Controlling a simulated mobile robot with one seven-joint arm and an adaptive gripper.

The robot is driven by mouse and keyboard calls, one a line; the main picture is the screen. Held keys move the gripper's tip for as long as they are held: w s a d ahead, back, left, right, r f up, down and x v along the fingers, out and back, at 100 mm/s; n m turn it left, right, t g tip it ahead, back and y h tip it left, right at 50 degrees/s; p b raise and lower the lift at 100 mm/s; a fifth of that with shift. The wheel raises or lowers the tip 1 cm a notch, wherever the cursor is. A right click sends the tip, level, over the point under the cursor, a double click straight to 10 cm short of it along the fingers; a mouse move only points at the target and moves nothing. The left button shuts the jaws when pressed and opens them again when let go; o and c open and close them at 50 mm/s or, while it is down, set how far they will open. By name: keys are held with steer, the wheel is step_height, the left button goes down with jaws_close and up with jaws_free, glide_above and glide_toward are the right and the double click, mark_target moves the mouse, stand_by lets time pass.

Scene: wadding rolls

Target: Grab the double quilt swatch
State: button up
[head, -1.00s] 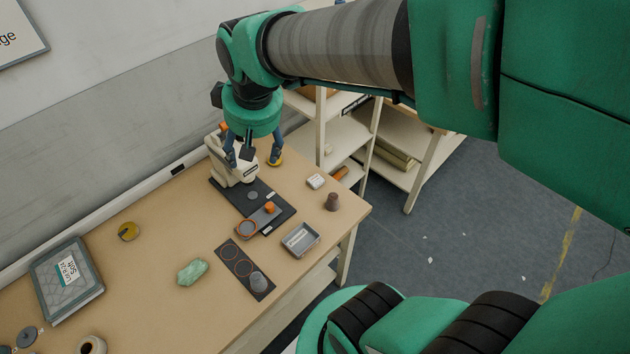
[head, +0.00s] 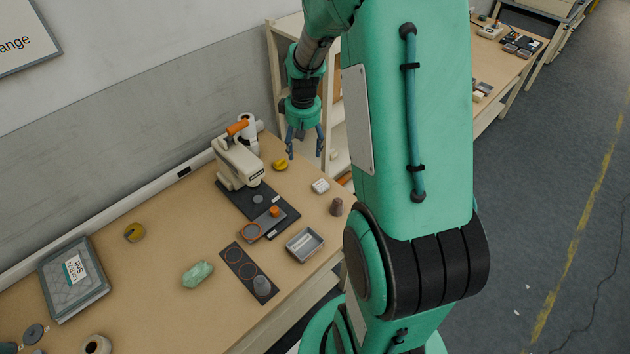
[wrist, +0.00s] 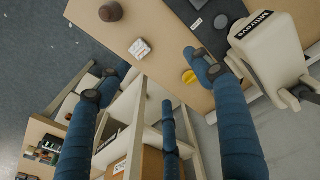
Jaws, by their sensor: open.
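I cannot tell for certain which thing is the double quilt swatch; no label I can read names it. A small white block with dark marks (head: 320,186) lies near the table's right edge, and it also shows in the wrist view (wrist: 139,48). A pale green lumpy piece (head: 197,273) lies toward the front of the table. My gripper (head: 305,147) is open and empty, fingers pointing down, above the far right end of the table by the shelves. In the wrist view my spread fingers (wrist: 155,82) have the table edge and shelf between them.
A cream press (head: 238,163) stands at the back on a dark base. A yellow disc (head: 280,165), a brown cone (head: 336,207), a grey tray (head: 305,245) and a dark ringed board (head: 239,260) are on the table. A lidded grey box (head: 75,280) lies left. Shelves (head: 290,65) stand behind.

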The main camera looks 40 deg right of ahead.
glide_above(322, 185)
step_height(322, 185, down, 10)
steer(key=shift+a+f+g, duration=0.1)
steer(key=shift+g, duration=0.3)
steer(key=shift+f+b, duration=0.4)
steer(key=shift+f, duration=3.9)
steer(key=shift+f+b, duration=0.45)
steer(key=shift+f, duration=2.15)
steer(key=shift+c, duration=0.2)
steer(key=c, duration=0.9)
